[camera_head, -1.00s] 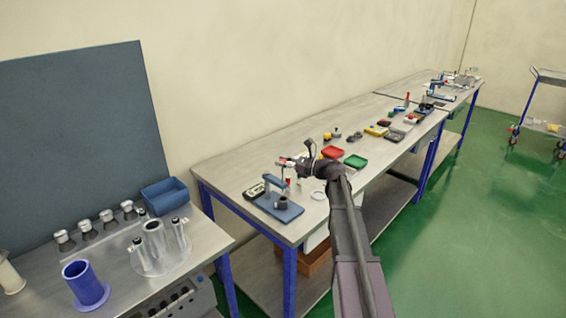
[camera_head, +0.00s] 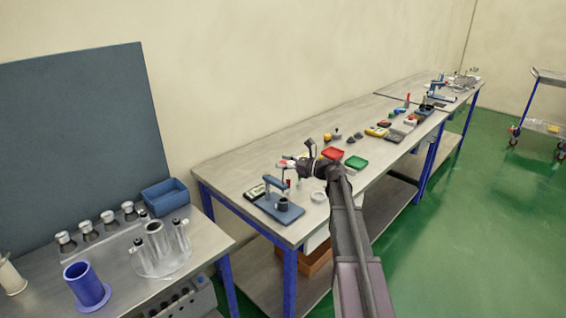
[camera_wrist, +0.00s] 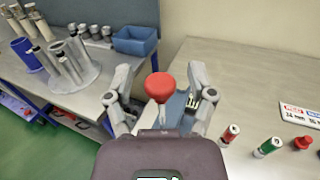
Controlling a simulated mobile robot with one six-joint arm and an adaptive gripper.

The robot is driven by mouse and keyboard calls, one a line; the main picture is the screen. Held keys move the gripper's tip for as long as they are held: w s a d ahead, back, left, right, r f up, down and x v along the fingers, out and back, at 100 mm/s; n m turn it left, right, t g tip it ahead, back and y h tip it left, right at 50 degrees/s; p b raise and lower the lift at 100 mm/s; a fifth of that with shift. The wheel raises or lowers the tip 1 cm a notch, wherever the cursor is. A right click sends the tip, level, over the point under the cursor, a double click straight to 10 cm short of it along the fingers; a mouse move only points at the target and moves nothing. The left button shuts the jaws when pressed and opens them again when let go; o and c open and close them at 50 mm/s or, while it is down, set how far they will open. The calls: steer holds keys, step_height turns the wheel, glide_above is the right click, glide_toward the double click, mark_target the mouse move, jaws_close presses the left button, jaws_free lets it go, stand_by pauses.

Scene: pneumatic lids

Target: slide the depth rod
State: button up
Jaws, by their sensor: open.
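A round red knob (camera_wrist: 159,87) shows in the middle of the wrist view, on what seems to be the depth rod. My gripper (camera_wrist: 159,98) is open, with one finger on each side of the knob and visible gaps between. The rod below the knob is mostly hidden by my gripper body. In the head view, the blue fixture (camera_head: 288,213) with an upright post and a dark ring stands at the near end of the middle bench. My gripper (camera_head: 287,164) is over that bench end, and small red parts near it are too small to tell apart.
The left bench holds a blue bin (camera_head: 166,197) and a blue flanged cylinder (camera_head: 86,285). A white ring (camera_head: 318,197) lies beside the fixture.

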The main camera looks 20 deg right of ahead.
steer(key=v, duration=1.1)
steer(key=shift+s+d, duration=0.3)
steer(key=s+a+f+n+g+h, duration=0.2)
steer(key=s+a+f+n+g, duration=0.1)
steer(key=s+a+f+n, duration=0.4)
steer(key=s+a+f+n+g+h, duration=0.3)
steer(key=a+f+n+g, duration=0.15)
steer(key=a, duration=0.35)
steer(key=s+a+f+n+g+h, duration=0.1)
steer(key=s+f+n+h, duration=0.2)
steer(key=s+n, duration=0.4)
steer(key=s+a+f+n+g+h, duration=0.1)
steer(key=s+f+n+g+h, duration=0.1)
steer(key=s+f+n+h, duration=0.2)
steer(key=s+n+h, duration=0.2)
steer(key=s+n, duration=0.1)
steer(key=s, duration=0.1)
steer(key=shift+a, duration=0.4)
